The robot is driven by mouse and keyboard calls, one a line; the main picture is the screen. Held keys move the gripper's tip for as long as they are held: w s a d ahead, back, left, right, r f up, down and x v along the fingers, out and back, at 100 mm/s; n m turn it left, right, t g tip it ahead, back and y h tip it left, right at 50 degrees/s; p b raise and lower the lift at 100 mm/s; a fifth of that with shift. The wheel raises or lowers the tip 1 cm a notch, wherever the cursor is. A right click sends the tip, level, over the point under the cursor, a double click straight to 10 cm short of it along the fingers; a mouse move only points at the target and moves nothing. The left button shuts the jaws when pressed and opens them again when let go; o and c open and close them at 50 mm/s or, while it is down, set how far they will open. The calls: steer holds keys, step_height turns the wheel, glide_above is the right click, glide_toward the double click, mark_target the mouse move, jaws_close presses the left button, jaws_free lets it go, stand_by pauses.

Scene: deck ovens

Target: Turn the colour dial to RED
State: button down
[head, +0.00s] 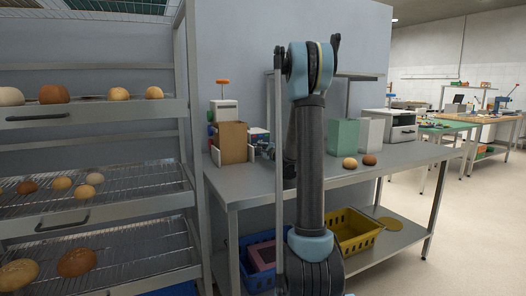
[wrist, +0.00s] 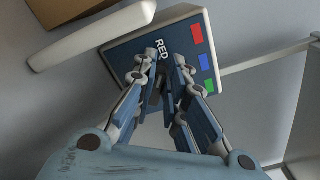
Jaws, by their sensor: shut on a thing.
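In the wrist view, a box with a dark blue front panel (wrist: 125,60) carries the word RED (wrist: 161,50) and a column of red (wrist: 197,34), blue (wrist: 203,61) and green (wrist: 208,86) squares. My gripper (wrist: 163,68) is at the panel, just below the word RED. Its fingers are closed in on the colour dial, which they mostly hide. I cannot make out a pointer or which way the dial is turned. In the head view, my gripper (head: 265,150) is small, beside the brown box, and partly behind my arm.
A steel table (head: 300,179) holds a brown box (head: 233,143), a green box (head: 344,139), a white machine (head: 401,126) and two buns (head: 359,162). A bread rack (head: 95,109) stands at left. A yellow crate (head: 355,230) sits on the lower shelf. The floor at right is clear.

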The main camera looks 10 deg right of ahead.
steer(key=c, duration=1.6)
jaws_free()
steer(key=v, duration=1.2)
